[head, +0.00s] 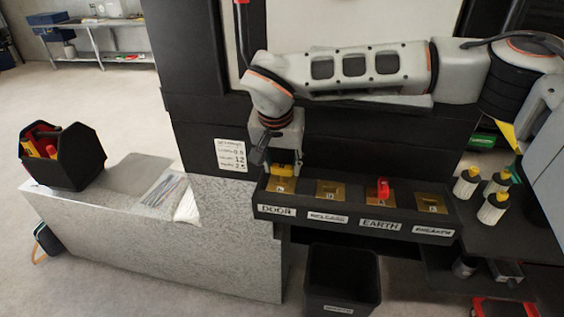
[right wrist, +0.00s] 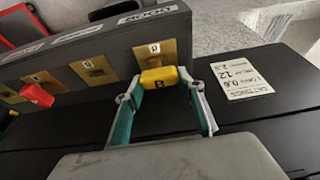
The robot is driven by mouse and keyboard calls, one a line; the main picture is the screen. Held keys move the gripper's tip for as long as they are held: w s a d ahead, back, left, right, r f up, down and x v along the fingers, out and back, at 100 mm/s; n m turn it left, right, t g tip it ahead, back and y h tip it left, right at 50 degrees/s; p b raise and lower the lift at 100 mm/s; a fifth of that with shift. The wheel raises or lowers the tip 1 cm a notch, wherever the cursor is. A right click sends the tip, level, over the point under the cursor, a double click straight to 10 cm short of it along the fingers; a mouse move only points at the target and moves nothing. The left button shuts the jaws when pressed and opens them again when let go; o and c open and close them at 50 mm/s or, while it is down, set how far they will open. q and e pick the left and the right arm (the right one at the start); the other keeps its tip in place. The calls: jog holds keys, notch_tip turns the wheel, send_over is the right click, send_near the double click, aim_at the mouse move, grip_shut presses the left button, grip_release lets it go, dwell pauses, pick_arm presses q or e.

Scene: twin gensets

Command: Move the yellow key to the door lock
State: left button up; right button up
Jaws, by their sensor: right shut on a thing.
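The yellow key (head: 283,170) is at the brass plate of the door lock (head: 281,186), above the DOOR label. My right gripper (head: 268,152) reaches down to it from above. In the right wrist view, the fingers of my right gripper (right wrist: 162,92) are shut on the yellow key (right wrist: 160,78), just in front of the door lock's brass plate (right wrist: 157,54). I cannot tell whether the key is seated in the lock. My left gripper is not in view.
The lock box (head: 350,222) has several labelled brass plates; a red key (head: 383,188) stands at EARTH. A black bin (head: 342,275) stands below. A black tote (head: 62,158) and papers (head: 165,190) lie on the grey block at left. Yellow-topped bottles (head: 494,207) stand at right.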

jog(key=shift+f, duration=0.6)
jog(key=shift+f+b, duration=0.3)
jog(key=shift+b, duration=0.05)
jog(key=o, duration=1.2)
